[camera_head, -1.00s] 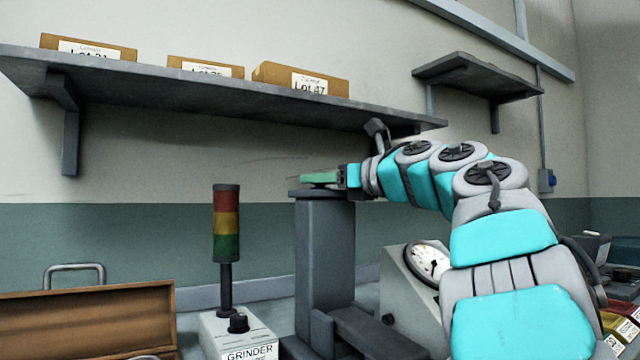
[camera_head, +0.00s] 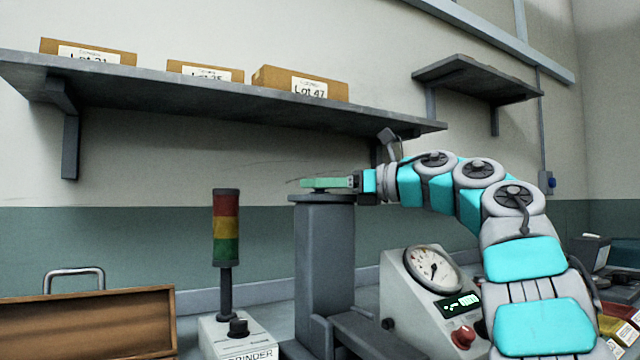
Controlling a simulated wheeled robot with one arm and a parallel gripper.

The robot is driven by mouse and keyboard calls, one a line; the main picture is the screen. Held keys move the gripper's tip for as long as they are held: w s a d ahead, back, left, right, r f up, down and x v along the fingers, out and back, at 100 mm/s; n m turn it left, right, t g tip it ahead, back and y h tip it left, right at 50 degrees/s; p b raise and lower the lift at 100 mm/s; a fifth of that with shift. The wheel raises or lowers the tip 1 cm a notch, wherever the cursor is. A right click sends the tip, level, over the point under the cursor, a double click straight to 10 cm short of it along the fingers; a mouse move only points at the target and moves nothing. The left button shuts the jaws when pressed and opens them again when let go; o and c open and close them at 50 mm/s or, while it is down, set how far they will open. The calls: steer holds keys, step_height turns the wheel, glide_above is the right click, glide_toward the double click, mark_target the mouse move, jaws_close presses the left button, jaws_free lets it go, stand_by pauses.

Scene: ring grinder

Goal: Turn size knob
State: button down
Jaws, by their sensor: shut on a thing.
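A grey upright column (camera_head: 324,255) stands at the centre of the head view. A flat dark disc (camera_head: 340,200) sits on its top, with a small dark knob part (camera_head: 318,191) just above it. My gripper (camera_head: 312,184), with green fingers, reaches in from the right and lies level over the disc. It is shut on the knob at the column's top, which the fingers mostly hide. No size label is readable there.
A GRINDER box (camera_head: 218,338) with a black knob and signal tower (camera_head: 226,226) stands left. A shelf (camera_head: 200,100) with boxes hangs above.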

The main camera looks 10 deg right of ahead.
stand_by(0.4)
steer(key=c, duration=0.5)
jaws_free()
steer(key=shift+d, duration=0.1)
steer(key=b+v, duration=0.1)
steer(key=v, duration=0.6)
steer(key=shift+s+d, duration=0.25)
